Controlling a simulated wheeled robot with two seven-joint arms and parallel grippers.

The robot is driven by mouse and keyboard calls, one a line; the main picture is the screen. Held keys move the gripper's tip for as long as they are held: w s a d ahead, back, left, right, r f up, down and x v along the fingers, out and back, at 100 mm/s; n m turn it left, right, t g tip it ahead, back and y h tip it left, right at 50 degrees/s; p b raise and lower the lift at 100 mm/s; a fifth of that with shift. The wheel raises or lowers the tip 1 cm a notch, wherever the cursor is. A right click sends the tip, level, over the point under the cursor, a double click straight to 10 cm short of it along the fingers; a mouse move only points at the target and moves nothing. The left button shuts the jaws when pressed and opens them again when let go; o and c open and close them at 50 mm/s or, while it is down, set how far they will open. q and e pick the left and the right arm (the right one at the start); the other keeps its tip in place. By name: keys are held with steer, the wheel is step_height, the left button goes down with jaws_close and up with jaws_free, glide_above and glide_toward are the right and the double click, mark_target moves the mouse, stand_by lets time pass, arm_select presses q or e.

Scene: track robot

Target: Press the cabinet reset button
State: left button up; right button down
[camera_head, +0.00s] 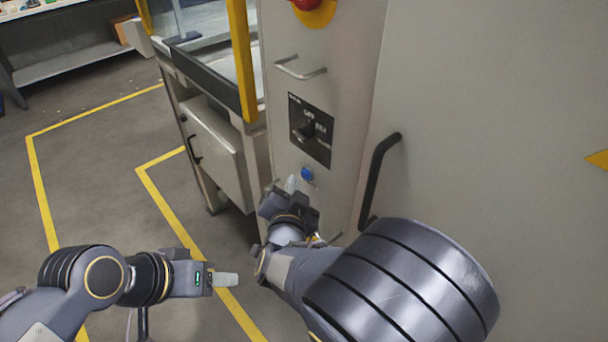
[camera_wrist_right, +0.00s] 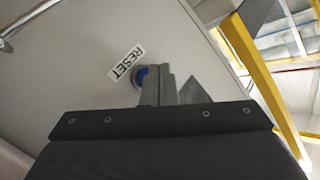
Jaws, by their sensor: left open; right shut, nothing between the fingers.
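The reset button is a small blue round button (camera_head: 307,174) on the grey cabinet front (camera_head: 340,60), below a black rotary switch panel (camera_head: 311,130). In the right wrist view the blue button (camera_wrist_right: 138,77) sits beside a white RESET label (camera_wrist_right: 126,63), partly hidden behind my fingers. My right gripper (camera_head: 292,184) is shut and empty, its fingertips just below and left of the button. Whether they touch it I cannot tell. My left gripper (camera_head: 226,280) is open and empty, low over the floor at the left.
A red emergency stop (camera_head: 306,4) and a metal handle (camera_head: 300,68) are above the switch panel. A black door handle (camera_head: 377,175) is to the right. A yellow-framed machine (camera_head: 215,120) stands left of the cabinet. The floor at left is open with yellow lines.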

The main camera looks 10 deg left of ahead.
steer(key=shift+w+d, duration=0.1)
steer(key=shift+w, duration=0.05)
steer(key=shift+w+d, duration=0.15)
steer(key=shift+w, duration=0.05)
steer(key=shift+w+d+b, duration=0.3)
steer(key=shift+w+b, duration=0.1)
steer(key=shift+b, duration=0.05)
stand_by(1.1)
steer(key=shift+s, duration=0.1)
steer(key=shift+s+a, duration=0.55)
steer(key=shift+s, duration=0.1)
steer(key=s+a, duration=0.1)
steer(key=s, duration=0.1)
steer(key=s+a+p, duration=0.1)
steer(key=s+a, duration=0.1)
stand_by(0.4)
stand_by(0.6)
